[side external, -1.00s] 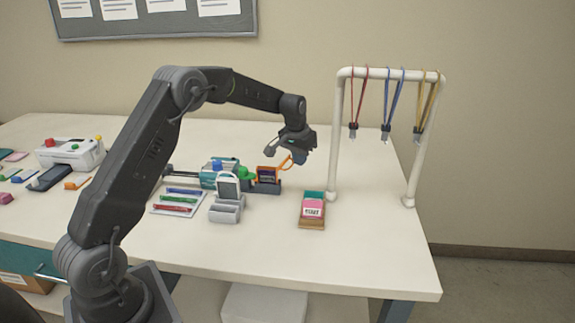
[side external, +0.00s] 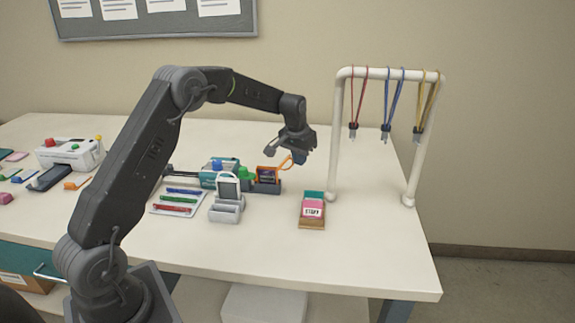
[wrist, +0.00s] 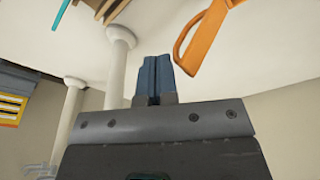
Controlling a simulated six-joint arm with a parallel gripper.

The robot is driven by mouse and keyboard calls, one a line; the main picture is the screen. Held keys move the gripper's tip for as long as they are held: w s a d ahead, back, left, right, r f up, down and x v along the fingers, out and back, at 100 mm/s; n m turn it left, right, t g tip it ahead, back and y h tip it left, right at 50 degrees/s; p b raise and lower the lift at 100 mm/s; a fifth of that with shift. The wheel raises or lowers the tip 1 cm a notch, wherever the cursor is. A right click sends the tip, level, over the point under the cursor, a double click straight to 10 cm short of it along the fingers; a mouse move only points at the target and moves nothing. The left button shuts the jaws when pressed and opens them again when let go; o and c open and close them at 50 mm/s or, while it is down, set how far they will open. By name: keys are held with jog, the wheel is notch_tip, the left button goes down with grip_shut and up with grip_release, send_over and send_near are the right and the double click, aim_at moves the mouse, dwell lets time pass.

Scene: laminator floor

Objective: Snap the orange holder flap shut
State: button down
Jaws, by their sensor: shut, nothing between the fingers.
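The orange holder (side external: 267,175) stands in a dark base on the table, left of the white rack. Its orange flap (side external: 286,162) is raised, sticking up and to the right from the holder's top. In the wrist view the flap (wrist: 205,36) is a thin orange frame at the upper right, beside the fingertips. My gripper (side external: 301,157) is just right of the flap, above the table, with its fingers together and empty. In the wrist view the closed blue-grey fingers (wrist: 153,75) show a small gap from the flap; whether they touch it in the side view I cannot tell.
The white rack (side external: 336,130) with hanging lanyards stands close right of my gripper. A card tray (side external: 312,222) lies in front of it. A grey stand (side external: 226,208), a teal device (side external: 210,178) and a pen tray (side external: 165,209) sit to the left. The right front table is clear.

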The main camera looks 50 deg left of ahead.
aim_at(289, 156)
jog(key=shift+a, duration=0.1)
jog(key=shift+s+a+f, duration=0.15)
jog(key=shift+s+a, duration=0.4)
jog(key=shift+s, duration=0.1)
jog(key=shift+s+a+f, duration=0.15)
jog(key=shift+s+a, duration=0.35)
jog(key=shift+s, duration=0.1)
jog(key=shift+s+a, duration=0.95)
jog(key=shift+s, duration=0.05)
jog(key=shift+w+d+r, duration=0.15)
jog(key=shift+w+r, duration=0.05)
jog(key=shift+r, duration=0.85)
jog(key=shift+w+d+r, duration=0.1)
jog(key=shift+w+r, duration=0.1)
jog(key=shift+r, duration=0.85)
jog(key=shift+w+d+r, duration=0.1)
jog(key=shift+r, duration=0.75)
jog(key=shift+w+d+r, duration=0.1)
jog(key=shift+r, duration=0.75)
